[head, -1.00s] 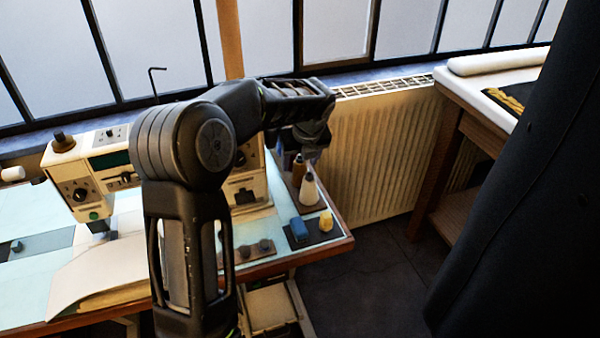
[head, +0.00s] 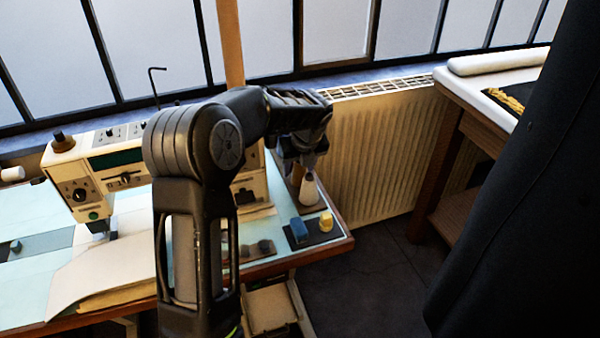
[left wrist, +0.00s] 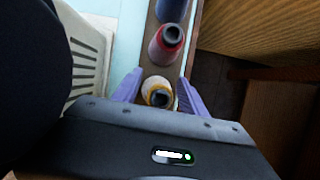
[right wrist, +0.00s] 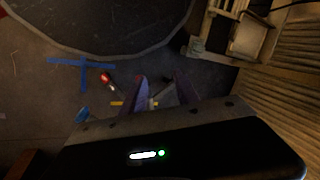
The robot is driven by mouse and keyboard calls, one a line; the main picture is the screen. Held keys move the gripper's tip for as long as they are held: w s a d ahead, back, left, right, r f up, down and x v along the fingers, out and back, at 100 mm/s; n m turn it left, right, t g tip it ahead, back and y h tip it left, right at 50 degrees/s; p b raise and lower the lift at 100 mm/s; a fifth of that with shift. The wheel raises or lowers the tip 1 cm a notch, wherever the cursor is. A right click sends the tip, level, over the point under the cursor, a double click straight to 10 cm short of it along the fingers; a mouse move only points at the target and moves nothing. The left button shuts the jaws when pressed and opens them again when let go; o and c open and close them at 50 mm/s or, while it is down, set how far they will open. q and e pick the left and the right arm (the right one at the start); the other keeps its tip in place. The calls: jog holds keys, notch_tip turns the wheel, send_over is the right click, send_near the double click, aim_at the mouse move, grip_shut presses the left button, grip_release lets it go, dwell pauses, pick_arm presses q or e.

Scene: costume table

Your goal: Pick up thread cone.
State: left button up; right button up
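Thread cones stand in a row on a brown strip at the table's right edge. In the left wrist view, a white and yellow cone (left wrist: 157,92) is nearest, a red cone (left wrist: 167,44) is beyond it and a blue one (left wrist: 171,10) is at the top. My left gripper (left wrist: 158,88) is open, pointing down, with a finger on either side of the nearest cone. In the head view a pale cone (head: 309,190) shows just below the left gripper (head: 303,158), whose fingertips are hard to make out. My right gripper (right wrist: 158,88) is open and empty above the floor.
A cream sewing machine (head: 105,170) stands left of my left arm. A dark pad (head: 313,234) with a blue block (head: 299,229) and a yellow piece (head: 326,221) lies at the table's near right corner. A radiator (head: 385,160) stands behind the table's right side.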

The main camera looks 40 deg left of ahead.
pick_arm(q)
grip_shut()
dwell(0.3)
jog(key=shift+r, duration=0.1)
